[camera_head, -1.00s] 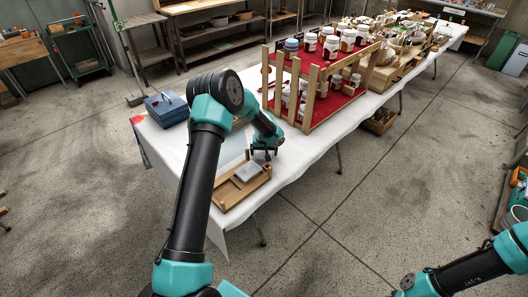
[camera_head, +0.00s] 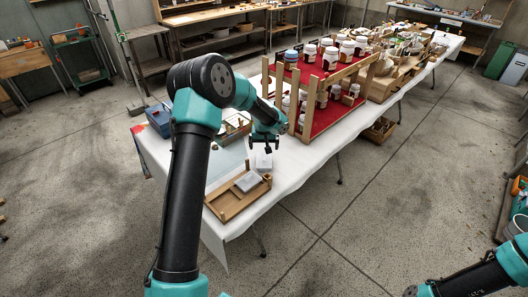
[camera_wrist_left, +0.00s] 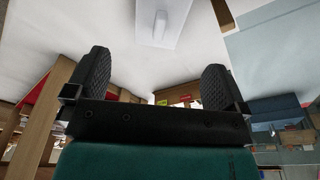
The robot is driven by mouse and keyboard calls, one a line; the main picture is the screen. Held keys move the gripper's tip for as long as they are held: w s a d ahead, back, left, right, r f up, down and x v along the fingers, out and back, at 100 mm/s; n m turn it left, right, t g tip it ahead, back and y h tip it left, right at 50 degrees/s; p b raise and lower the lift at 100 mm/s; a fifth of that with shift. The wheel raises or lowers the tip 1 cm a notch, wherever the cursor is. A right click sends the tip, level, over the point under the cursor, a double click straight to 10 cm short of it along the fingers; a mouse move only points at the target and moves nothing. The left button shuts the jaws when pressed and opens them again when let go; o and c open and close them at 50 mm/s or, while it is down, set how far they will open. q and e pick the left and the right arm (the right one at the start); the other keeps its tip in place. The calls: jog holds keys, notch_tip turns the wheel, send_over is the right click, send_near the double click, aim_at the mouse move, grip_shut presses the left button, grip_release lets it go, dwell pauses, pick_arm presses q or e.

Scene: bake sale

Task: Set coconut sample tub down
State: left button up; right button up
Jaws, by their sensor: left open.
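A pale tub (camera_head: 262,162) sits on the white tablecloth, at the far right corner of a wooden tray (camera_head: 226,211). No label on it can be read, and whether it touches the tray is unclear. In the left wrist view a pale tub (camera_wrist_left: 158,22) with a raised top lies ahead of the fingertips. My left gripper (camera_head: 262,150) is just above the tub in the head view. Its two dark fingers (camera_wrist_left: 155,75) are spread with nothing between them. My right gripper is out of view; only my right arm shows at the lower right.
A grey flat piece (camera_head: 247,182) lies in the tray. A wooden rack (camera_head: 292,92) with red shelves and several jars stands right behind the gripper. A blue box (camera_head: 158,120) is at the left end of the white table (camera_head: 292,160).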

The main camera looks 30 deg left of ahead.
pick_arm(q)
jog(key=shift+s+r, duration=0.1)
jog(key=shift+r, duration=0.3)
dwell(0.3)
notch_tip(320, 180, up, 5)
jog(key=g, duration=0.1)
send_over(263, 158)
jog(key=shift+g+h, duration=0.3)
jog(key=shift+h, duration=0.1)
notch_tip(263, 158, down, 12)
jog(key=shift+r, duration=0.1)
jog(key=shift+f, duration=0.2)
